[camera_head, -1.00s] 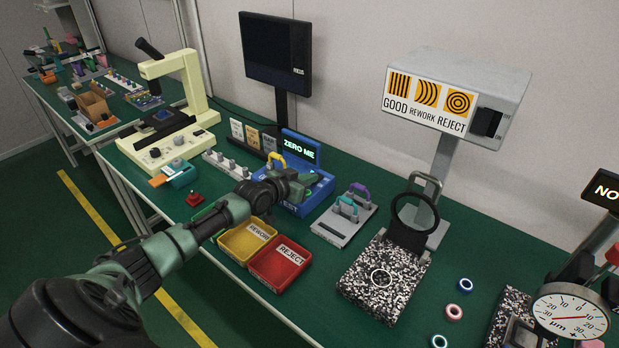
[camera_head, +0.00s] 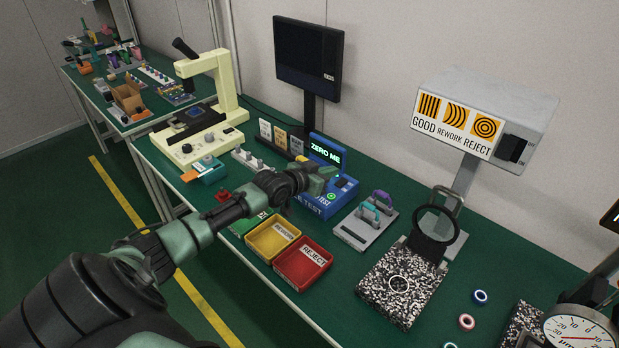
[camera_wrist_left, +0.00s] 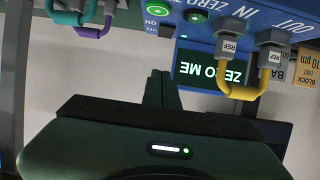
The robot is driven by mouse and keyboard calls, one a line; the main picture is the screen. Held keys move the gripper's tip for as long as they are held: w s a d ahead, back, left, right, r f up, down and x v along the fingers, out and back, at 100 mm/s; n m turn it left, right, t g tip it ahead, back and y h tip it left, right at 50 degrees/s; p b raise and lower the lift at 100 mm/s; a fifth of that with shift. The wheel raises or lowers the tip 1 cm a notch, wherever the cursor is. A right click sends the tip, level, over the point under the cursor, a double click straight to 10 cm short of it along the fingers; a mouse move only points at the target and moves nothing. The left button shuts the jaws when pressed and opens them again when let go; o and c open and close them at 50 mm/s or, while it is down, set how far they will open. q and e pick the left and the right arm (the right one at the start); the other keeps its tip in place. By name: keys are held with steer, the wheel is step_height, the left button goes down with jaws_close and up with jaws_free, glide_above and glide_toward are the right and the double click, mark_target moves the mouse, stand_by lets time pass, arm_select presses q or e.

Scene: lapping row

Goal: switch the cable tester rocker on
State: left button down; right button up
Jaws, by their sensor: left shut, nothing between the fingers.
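The cable tester (camera_head: 318,205) is a blue box on the green bench, with a lit "ZERO ME" screen (camera_head: 326,152) standing behind it. A round green light (camera_head: 331,197) glows on its top. In the left wrist view the tester (camera_wrist_left: 215,12) is upside down, with a lit green round part (camera_wrist_left: 157,10) near "ON" lettering and a yellow cable (camera_wrist_left: 245,92) between two REF plugs. My left gripper (camera_head: 326,172) is shut and empty, in front of the screen and above the tester's left part; contact cannot be told. Its fingers also show in the wrist view (camera_wrist_left: 163,90).
A yellow REWORK tray (camera_head: 258,246) and red REJECT tray (camera_head: 290,268) sit in front of the tester. A grey plate with cable loops (camera_head: 352,238) lies to its right. A microscope (camera_head: 225,85) stands left, and a dark monitor (camera_head: 308,60) behind.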

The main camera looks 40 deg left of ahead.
arm_select(q)
steer(key=s, duration=0.8)
steer(key=shift+a+r, duration=0.25)
steer(key=shift+r, duration=0.1)
steer(key=shift+f, duration=0.1)
